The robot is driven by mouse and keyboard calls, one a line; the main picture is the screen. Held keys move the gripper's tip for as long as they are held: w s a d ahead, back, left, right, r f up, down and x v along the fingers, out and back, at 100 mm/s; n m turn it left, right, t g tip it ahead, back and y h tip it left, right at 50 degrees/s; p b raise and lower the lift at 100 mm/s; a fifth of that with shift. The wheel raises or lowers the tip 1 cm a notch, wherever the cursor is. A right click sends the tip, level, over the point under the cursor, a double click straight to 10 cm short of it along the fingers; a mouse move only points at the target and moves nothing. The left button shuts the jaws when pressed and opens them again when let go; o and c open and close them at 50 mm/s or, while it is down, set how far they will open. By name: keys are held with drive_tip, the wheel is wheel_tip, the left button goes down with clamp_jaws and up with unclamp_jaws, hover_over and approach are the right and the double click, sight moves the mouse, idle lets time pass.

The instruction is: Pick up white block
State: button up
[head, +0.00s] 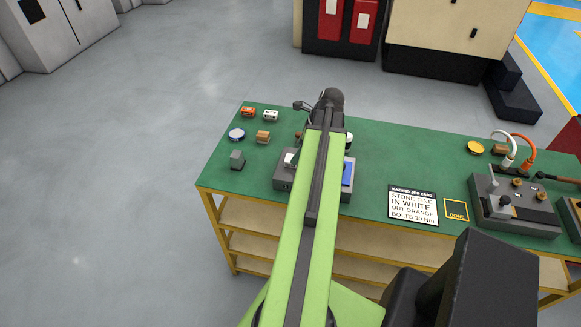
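A small white block (270,115) with dark marks lies on the green table top near its far left edge, just right of an orange block. My green arm reaches across the table. Its dark end, with my gripper (304,106), is over the far edge, right of the white block and apart from it. The fingers are small and partly hidden by the arm, so I cannot tell whether they are open or shut. Another white piece (290,158) shows on the grey tray (281,184), partly hidden behind my arm.
A job card (413,205) and a grey fixture (516,210) with white and orange cables are to the right. Floor left of the table is clear.

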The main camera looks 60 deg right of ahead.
drive_tip(key=b+x, duration=0.2)
drive_tip(key=x, duration=0.1)
drive_tip(key=b+x, duration=0.1)
drive_tip(key=x, duration=0.1)
drive_tip(key=shift+d+b, duration=0.25)
drive_tip(key=shift+b, duration=0.15)
drive_tip(key=shift+r, duration=0.15)
clamp_jaws()
